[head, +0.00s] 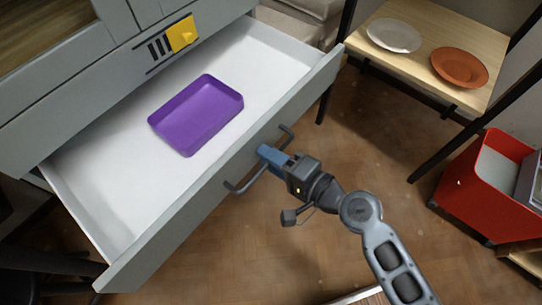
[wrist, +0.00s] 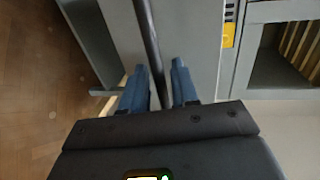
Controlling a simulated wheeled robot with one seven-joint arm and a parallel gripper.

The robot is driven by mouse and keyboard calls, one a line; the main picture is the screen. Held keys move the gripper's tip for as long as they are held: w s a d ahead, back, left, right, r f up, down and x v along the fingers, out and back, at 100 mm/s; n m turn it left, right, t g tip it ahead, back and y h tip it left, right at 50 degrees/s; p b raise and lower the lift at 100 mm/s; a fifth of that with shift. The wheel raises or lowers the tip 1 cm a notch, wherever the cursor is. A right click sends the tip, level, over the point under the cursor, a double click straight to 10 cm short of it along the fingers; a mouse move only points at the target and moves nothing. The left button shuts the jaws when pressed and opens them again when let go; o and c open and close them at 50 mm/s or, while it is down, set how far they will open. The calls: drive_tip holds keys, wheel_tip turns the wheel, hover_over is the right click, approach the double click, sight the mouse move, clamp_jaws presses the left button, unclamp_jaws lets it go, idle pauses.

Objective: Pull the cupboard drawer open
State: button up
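The cupboard drawer (head: 95,192) is pulled far out of the grey cupboard (head: 85,95), and its white inside shows. A purple tray (head: 197,114) lies in it. The dark bar handle (head: 242,186) runs along the drawer's front. My gripper (head: 268,155) is at the middle of this handle, with its blue fingers over the bar. In the wrist view the handle bar (wrist: 146,25) passes between the two fingers of my gripper (wrist: 160,78).
A yellow piece (head: 182,34) sits on the cupboard front beside dark slots. A wooden shelf (head: 432,65) at the upper right holds a pale plate (head: 394,35) and an orange plate (head: 459,68). A red bin (head: 470,185) stands at right. Brown floor (head: 355,140) lies clear between.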

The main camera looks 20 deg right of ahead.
drive_tip(key=v, duration=0.7)
drive_tip(key=shift+s+d, duration=0.25)
drive_tip(key=shift+s, duration=0.05)
idle(0.3)
drive_tip(key=s+d+r+n+h, duration=0.2)
drive_tip(key=s+d+n+h, duration=0.15)
drive_tip(key=s, duration=0.55)
drive_tip(key=s+d+r+n+h, duration=0.25)
drive_tip(key=s+d+h, duration=0.25)
drive_tip(key=s, duration=0.4)
drive_tip(key=s+r+n+t+p, duration=0.1)
drive_tip(key=s+r+n+p, duration=0.1)
drive_tip(key=r+p, duration=0.7)
drive_tip(key=s+r+n+p, duration=0.3)
drive_tip(key=r+p, duration=0.7)
drive_tip(key=r, duration=0.8)
drive_tip(key=shift+r+t+p, duration=0.2)
drive_tip(key=shift+t+p, duration=0.1)
drive_tip(key=shift+t, duration=0.1)
